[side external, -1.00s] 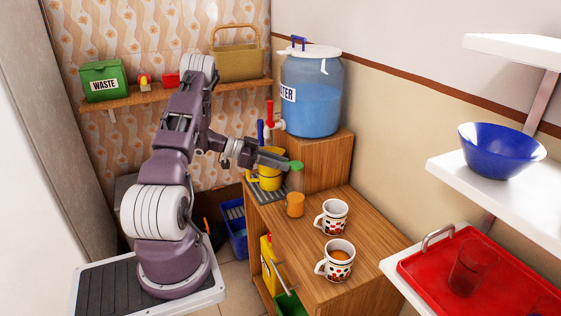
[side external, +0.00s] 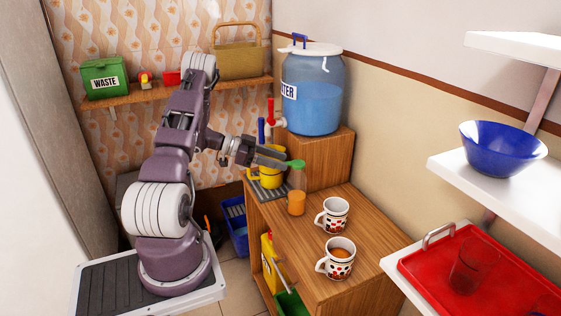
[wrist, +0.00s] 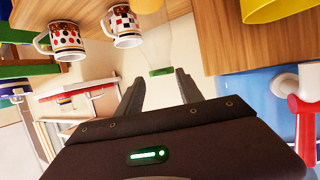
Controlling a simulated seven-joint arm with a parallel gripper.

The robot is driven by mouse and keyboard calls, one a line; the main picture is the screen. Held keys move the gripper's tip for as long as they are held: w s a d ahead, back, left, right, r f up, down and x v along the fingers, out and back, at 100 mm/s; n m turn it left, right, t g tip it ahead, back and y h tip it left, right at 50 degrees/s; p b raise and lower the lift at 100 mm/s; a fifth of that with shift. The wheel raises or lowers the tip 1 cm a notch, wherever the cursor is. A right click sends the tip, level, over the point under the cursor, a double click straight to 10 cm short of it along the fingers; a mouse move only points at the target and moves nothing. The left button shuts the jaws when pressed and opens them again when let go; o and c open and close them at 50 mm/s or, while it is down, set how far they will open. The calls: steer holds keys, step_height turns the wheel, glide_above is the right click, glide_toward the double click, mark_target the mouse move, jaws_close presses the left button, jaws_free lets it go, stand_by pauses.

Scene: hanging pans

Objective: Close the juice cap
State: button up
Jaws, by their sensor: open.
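The juice bottle (side external: 297,203) stands upright on the wooden cabinet, clear with orange juice in its lower part. Its green cap (side external: 296,163) shows at the bottle's top; I cannot tell how it is seated. In the wrist view the green cap (wrist: 161,71) is just beyond the fingertips, roughly centred between them, and the clear bottle is only faintly visible. My gripper (side external: 284,163) is level with the cap, reaching from the left, with its tips close to it. In the wrist view my gripper (wrist: 157,72) has its fingers apart with nothing held between them.
Two patterned mugs (side external: 334,215) (side external: 340,258) stand to the right of the bottle. A yellow cup (side external: 268,174) is behind and left, below the taps of the blue water tank (side external: 311,95). A blue bowl (side external: 502,148) and red tray (side external: 475,280) are on right-hand shelves.

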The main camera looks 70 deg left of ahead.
steer(key=v, duration=0.6)
steer(key=shift+r, duration=0.1)
steer(key=w+d+r+g+h, duration=0.1)
steer(key=d+r+g, duration=0.3)
steer(key=d, duration=0.5)
steer(key=w+d+r+g+h, duration=0.1)
steer(key=w+d+r+h, duration=0.1)
steer(key=d+r, duration=0.5)
steer(key=w+d+r+g+h, duration=0.1)
steer(key=d+r+g, duration=0.25)
steer(key=d, duration=0.65)
steer(key=s+d+r+n+y, duration=0.2)
steer(key=s+d+y, duration=0.2)
steer(key=s, duration=0.5)
steer(key=s+d+r+n+t+y, duration=0.1)
steer(key=s+d+r+n+y, duration=0.1)
steer(key=s+d+y, duration=0.3)
steer(key=shift+s+d+n, duration=0.3)
steer(key=shift+s+d, duration=1.4)
steer(key=shift+s, duration=0.2)
